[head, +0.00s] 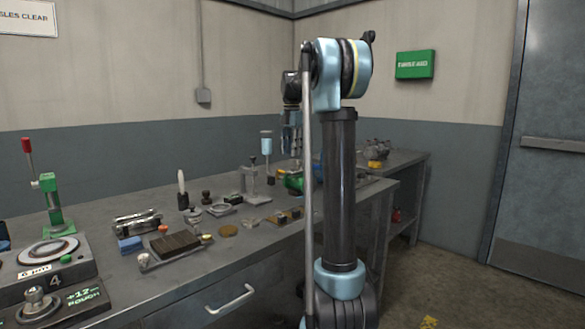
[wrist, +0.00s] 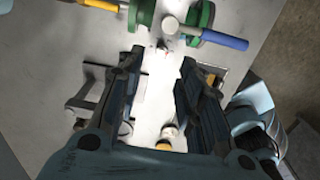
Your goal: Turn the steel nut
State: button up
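A steel nut-like part (head: 38,301) sits on a dark block marked "+12 ROUGH" at the near left corner of the bench in the head view. It is the only thing there that looks like a steel nut, and its details are small. My gripper (head: 291,150) hangs over the far right part of the bench, well away from that part. In the wrist view my gripper (wrist: 162,58) points down with its two fingers apart and nothing between them. The nut-like part is not visible in the wrist view.
A dial block marked 4 (head: 45,258) and a green press with a red knob (head: 50,202) stand at the left. A brown block (head: 175,243) and several small tools crowd the bench. Clear floor is at the right.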

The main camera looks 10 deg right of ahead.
aim_at(292, 170)
notch_tip(292, 170, down, 7)
jog(key=shift+r, duration=0.1)
dwell(0.4)
